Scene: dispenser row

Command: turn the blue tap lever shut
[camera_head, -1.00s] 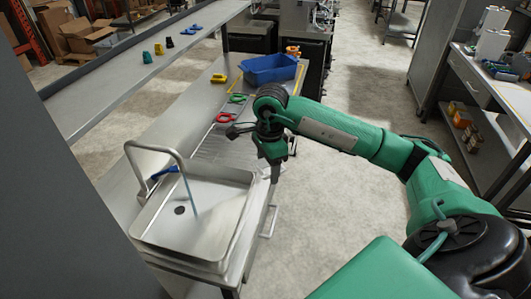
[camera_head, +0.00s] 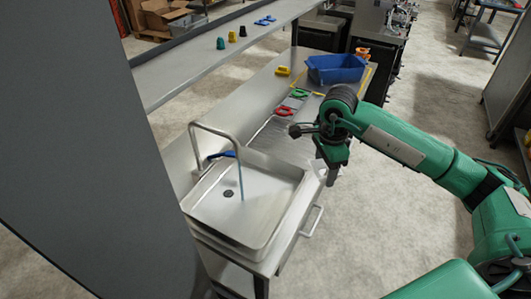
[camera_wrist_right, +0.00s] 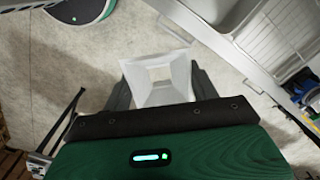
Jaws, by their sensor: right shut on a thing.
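The blue tap lever (camera_head: 222,155) sits at the base of the bent metal tap (camera_head: 213,130) at the sink's back left. A thin blue stream of water (camera_head: 241,182) falls from the spout into the steel sink (camera_head: 262,218), near the drain. My right gripper (camera_head: 327,172) is over the right edge of the counter, right of the sink and apart from the lever. It is shut on a pale, translucent square cup (camera_wrist_right: 142,82), seen from above between the fingers in the right wrist view. My left gripper is not in view.
Red-handled (camera_head: 284,111) and green-handled (camera_head: 299,93) tools, a yellow item (camera_head: 283,71) and a blue bin (camera_head: 336,69) are farther back on the counter. A raised shelf (camera_head: 200,75) runs behind it. A metal rail (camera_head: 312,222) sticks out at the counter's front. Open floor lies right.

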